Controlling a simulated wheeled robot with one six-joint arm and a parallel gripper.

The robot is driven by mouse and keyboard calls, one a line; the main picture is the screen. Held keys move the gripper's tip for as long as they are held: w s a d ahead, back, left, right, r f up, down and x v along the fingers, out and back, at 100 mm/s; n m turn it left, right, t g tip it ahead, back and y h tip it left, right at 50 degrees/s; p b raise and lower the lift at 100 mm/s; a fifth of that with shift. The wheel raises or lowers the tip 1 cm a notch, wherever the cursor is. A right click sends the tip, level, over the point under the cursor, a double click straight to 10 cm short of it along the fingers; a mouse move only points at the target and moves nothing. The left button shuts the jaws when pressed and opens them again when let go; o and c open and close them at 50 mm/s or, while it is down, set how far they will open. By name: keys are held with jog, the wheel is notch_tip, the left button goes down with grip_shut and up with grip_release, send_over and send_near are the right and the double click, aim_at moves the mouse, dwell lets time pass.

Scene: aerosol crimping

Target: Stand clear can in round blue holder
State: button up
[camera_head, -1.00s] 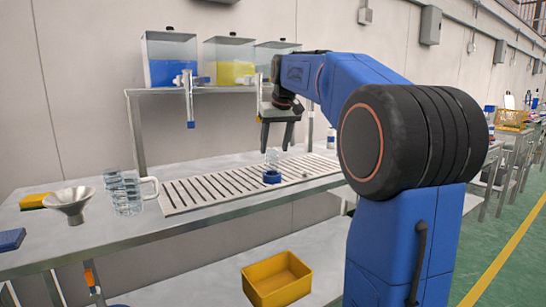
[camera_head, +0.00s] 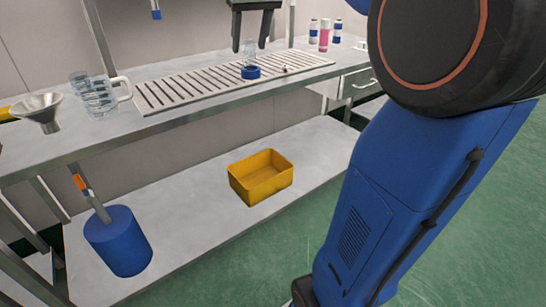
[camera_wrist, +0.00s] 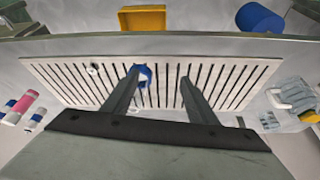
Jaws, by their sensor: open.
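The clear can (camera_head: 249,55) stands upright in the round blue holder (camera_head: 250,72) on the slatted rack. My gripper (camera_head: 250,47) is above the holder, its two dark fingers apart near the can's upper part; I cannot tell from this view whether they touch it. In the wrist view my gripper (camera_wrist: 160,74) is open with a wide gap. The blue holder (camera_wrist: 146,76) shows there beside the left finger, which partly covers it. The clear can is hard to make out in that view.
The slatted rack (camera_head: 165,97) lies on the bench. Clear mugs (camera_head: 98,98) and a metal funnel (camera_head: 38,110) stand at its left, small bottles (camera_head: 324,36) behind its right end. A yellow bin (camera_head: 260,178) and blue cylinder (camera_head: 118,240) are on the lower shelf.

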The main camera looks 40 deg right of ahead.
jog(key=s+a+f, duration=0.4)
jog(key=s+f, duration=0.5)
jog(key=s+a+f+n, duration=0.1)
jog(key=s+a+f, duration=0.3)
jog(key=s+f, duration=0.5)
jog(key=s+a+f, duration=0.4)
jog(key=s+f, duration=0.6)
jog(key=shift+s+n+y, duration=0.3)
jog(key=shift+s, duration=0.05)
